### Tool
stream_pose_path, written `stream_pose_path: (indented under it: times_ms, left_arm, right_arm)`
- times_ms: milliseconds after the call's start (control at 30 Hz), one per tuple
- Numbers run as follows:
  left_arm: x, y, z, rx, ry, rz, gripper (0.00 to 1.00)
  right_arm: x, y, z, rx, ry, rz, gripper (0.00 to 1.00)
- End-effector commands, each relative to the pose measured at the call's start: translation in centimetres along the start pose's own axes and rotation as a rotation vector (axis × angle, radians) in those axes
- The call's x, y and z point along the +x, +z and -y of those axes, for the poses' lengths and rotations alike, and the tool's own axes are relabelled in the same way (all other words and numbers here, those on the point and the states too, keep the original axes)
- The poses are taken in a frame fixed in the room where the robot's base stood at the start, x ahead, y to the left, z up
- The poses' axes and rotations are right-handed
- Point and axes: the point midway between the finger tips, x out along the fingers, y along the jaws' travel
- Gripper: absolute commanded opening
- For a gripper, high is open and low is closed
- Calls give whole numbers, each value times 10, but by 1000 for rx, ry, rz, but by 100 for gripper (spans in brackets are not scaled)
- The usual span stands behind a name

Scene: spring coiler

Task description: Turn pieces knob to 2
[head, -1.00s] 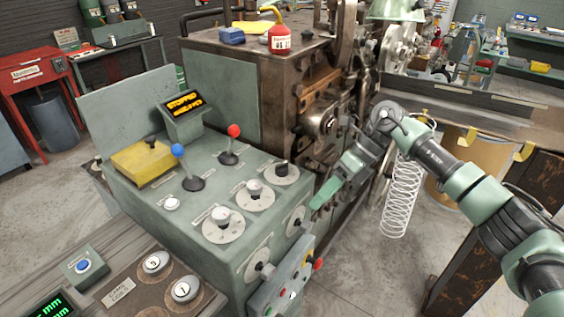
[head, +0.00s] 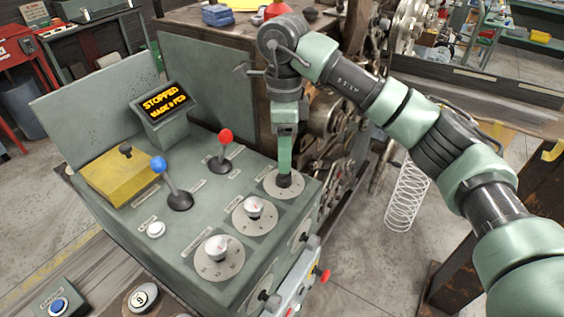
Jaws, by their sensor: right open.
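Three round dials with knobs stand on the green control box's top, near its right edge. The front knob (head: 218,247) and middle knob (head: 254,207) have pale tops. The rear dial plate (head: 298,186) carries a dark knob (head: 284,182). I cannot read the labels to tell which is the pieces knob. My right gripper (head: 284,172) points straight down at the rear dark knob, its green fingers at the knob's top and partly hiding it. It is open; whether it touches the knob is unclear. My left gripper is out of view.
A blue-topped lever (head: 170,180) and red-topped lever (head: 225,150) stand left of the dials. The display (head: 164,103) reads STOPPED. Side knobs and a red button (head: 325,276) stick out at the box's right. A coiled spring (head: 408,195) hangs beyond.

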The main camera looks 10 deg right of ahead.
Motion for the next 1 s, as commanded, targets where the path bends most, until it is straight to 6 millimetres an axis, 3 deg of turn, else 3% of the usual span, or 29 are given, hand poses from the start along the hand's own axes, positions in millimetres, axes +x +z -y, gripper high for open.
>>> stream_pose_path:
  times_ms: [100, 233, 400, 600, 700, 767, 900, 1000]
  left_arm:
    - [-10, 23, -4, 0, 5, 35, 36]
    - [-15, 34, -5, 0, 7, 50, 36]
    - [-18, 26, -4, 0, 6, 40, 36]
    - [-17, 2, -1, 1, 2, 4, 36]
    - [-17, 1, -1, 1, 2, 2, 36]
    - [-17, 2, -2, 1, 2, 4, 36]
    - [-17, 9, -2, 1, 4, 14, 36]
    - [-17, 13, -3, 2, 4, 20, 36]
  right_arm:
    - [19, 0, -1, 0, 5, 0, 55]
    - [39, 0, -1, 0, 4, 1, 55]
    - [55, 0, -1, 0, 2, 1, 55]
    - [59, 0, 0, 1, -1, 2, 55]
    - [59, 0, 0, 1, 0, 2, 55]
    - [59, 0, 0, 1, 0, 2, 41]
    - [59, 0, 0, 1, 0, 2, 2]
    - [59, 0, 0, 2, 0, 3, 0]
